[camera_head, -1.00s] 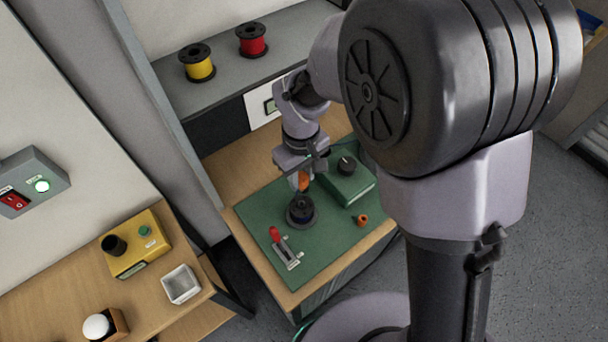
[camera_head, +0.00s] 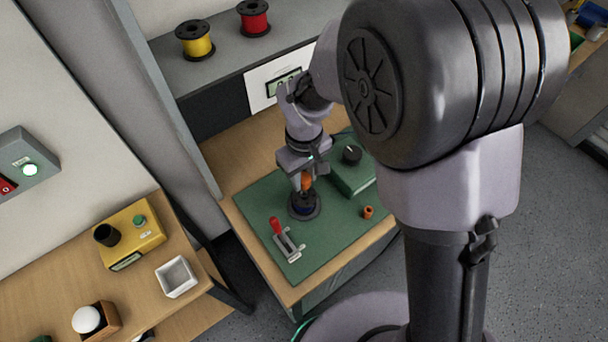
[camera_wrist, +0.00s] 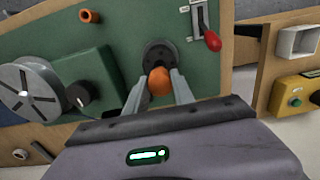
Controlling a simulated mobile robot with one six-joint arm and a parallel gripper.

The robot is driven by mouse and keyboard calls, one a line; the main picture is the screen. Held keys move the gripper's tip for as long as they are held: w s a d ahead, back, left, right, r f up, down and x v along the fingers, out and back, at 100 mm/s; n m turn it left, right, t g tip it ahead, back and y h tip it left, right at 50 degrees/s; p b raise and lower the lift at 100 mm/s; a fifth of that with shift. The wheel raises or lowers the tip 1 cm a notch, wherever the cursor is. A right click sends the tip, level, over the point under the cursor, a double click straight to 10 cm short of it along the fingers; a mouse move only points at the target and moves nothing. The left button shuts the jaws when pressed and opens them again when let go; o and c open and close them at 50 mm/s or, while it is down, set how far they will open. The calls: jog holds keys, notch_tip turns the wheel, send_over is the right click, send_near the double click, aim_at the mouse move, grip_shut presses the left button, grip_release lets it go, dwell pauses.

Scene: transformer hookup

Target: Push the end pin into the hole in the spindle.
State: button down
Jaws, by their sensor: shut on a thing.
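My gripper (camera_head: 305,184) is shut on an orange-ended piece (camera_wrist: 159,82), which I take to be the end pin. In the head view the orange piece (camera_head: 306,181) points down at the dark round spindle (camera_head: 304,204) on the green mat. In the wrist view the spindle (camera_wrist: 157,54) lies just beyond the fingertips, in line with the orange end. The pin's lower end and the hole are hidden, so I cannot tell whether the pin is in the hole.
A green box with a black knob (camera_head: 351,155) stands close to the right of my gripper. A red-handled lever clamp (camera_head: 286,240) is at the front left of the spindle. A small orange ring (camera_head: 368,212) lies at the right. The front of the mat is mostly clear.

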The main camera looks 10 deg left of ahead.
aim_at(304, 192)
jog(key=shift+f+b, duration=1.7)
jog(key=shift+f, duration=0.45)
dwell(0.4)
jog(key=c, duration=1)
grip_release()
jog(key=shift+r, duration=0.15)
notch_tip(304, 192, up, 5)
jog(key=p, duration=0.4)
